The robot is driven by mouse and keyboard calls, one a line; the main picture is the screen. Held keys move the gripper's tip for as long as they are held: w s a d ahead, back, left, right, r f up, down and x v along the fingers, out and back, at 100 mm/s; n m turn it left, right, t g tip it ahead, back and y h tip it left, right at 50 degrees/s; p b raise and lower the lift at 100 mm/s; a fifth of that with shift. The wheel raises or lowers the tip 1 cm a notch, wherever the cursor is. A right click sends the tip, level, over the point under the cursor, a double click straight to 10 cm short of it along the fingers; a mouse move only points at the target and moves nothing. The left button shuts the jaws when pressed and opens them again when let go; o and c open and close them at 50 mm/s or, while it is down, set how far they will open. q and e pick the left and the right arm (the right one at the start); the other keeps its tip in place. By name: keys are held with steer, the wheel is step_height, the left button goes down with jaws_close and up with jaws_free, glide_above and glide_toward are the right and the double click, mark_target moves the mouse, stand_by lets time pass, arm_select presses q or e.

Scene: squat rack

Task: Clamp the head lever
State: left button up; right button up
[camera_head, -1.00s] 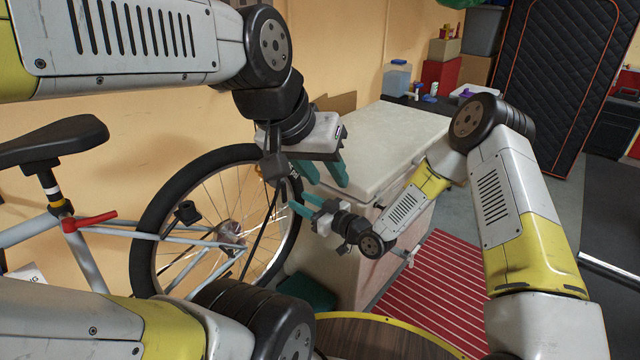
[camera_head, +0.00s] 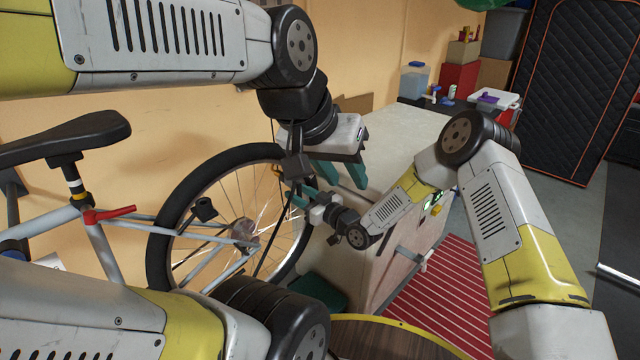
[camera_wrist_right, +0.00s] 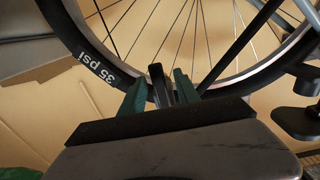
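A bicycle (camera_head: 90,220) stands against the wall with its rear wheel (camera_head: 175,195) toward me. In the right wrist view, a short black lever-like piece (camera_wrist_right: 159,84) stands between the green fingers of my right gripper (camera_wrist_right: 160,86), in front of the tyre marked "35 psi" (camera_wrist_right: 92,62). The fingers are apart on either side of it; contact is unclear. In the head view my right gripper (camera_head: 304,196) is at the wheel's right edge. My left gripper (camera_head: 341,173) is open and empty just above and right of it. The lever is not distinct in the head view.
A white-topped cabinet (camera_head: 400,135) stands behind and right of the grippers. A red lever (camera_head: 110,214) is on the bicycle frame under the saddle (camera_head: 65,140). A round wooden top (camera_head: 385,340) is at the bottom. A red striped mat (camera_head: 440,300) covers the floor at right.

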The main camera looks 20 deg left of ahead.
jaws_close()
steer(key=shift+d, duration=0.1)
steer(key=g+h, duration=0.1)
steer(key=h, duration=0.1)
steer(key=d+h, duration=0.1)
steer(key=h, duration=0.1)
steer(key=r+g+h, duration=0.1)
steer(key=h, duration=0.1)
steer(key=shift+s+d+g, duration=0.25)
steer(key=shift+s+g, duration=0.05)
steer(key=shift+s, duration=0.05)
steer(key=g+h, duration=0.1)
steer(key=h, duration=0.1)
steer(key=r+h, duration=0.1)
steer(key=h, duration=0.1)
steer(key=d+g+h, duration=0.1)
steer(key=h, duration=0.2)
steer(key=shift+s+r+g, duration=0.15)
steer(key=shift+s+g, duration=0.1)
steer(key=shift+g, duration=0.05)
steer(key=shift+d, duration=0.1)
steer(key=shift+o, duration=0.2)
jaws_free()
